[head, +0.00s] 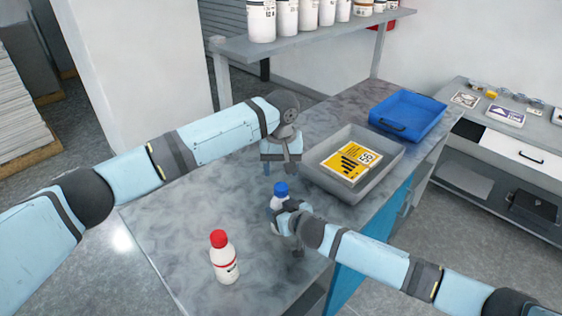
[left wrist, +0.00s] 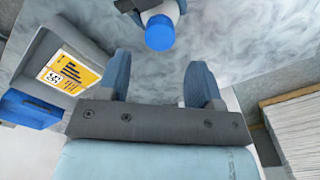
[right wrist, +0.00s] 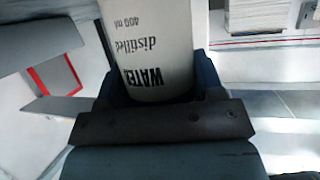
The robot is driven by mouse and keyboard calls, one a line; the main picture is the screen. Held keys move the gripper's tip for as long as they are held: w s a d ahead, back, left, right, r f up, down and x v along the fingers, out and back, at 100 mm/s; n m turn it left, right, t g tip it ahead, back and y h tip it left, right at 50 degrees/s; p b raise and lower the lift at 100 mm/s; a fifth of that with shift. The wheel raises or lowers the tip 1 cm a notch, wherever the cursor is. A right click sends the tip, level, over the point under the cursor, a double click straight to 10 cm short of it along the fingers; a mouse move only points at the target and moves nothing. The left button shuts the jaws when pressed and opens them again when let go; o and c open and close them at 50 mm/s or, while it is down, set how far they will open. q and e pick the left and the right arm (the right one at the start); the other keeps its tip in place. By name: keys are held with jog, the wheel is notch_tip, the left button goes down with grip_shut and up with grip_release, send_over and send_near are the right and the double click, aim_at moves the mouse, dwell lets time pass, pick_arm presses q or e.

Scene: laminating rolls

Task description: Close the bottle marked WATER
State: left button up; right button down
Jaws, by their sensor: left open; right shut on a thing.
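The bottle marked WATER is white (head: 276,203) and stands upright near the middle of the table. Its lettering shows up close in the right wrist view (right wrist: 150,45). A blue cap (head: 281,188) sits on top of it; I cannot tell how tight it is. The cap also shows in the left wrist view (left wrist: 160,32). My right gripper (head: 281,218) is shut on the bottle's body from the front right. My left gripper (head: 281,169) is open and empty, pointing down just above and behind the cap, apart from it. Its fingers show in the left wrist view (left wrist: 160,82).
A white bottle with a red cap (head: 225,262) stands at the table's front left. A grey tray (head: 384,172) holding a yellow-labelled stack (head: 352,161) lies right of my left gripper. A blue tray (head: 408,112) is behind it. A shelf of bottles (head: 330,38) hangs over the back.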

aim_at(281, 186)
pick_arm(q)
jog(key=shift+f, duration=3.15)
jog(key=c, duration=0.9)
jog(key=m, duration=0.3)
jog(key=shift+m, duration=0.4)
jog(key=m, duration=0.8)
jog(key=shift+m, duration=0.3)
jog(key=m, duration=0.5)
jog(key=shift+m, duration=0.3)
jog(key=o, duration=1.1)
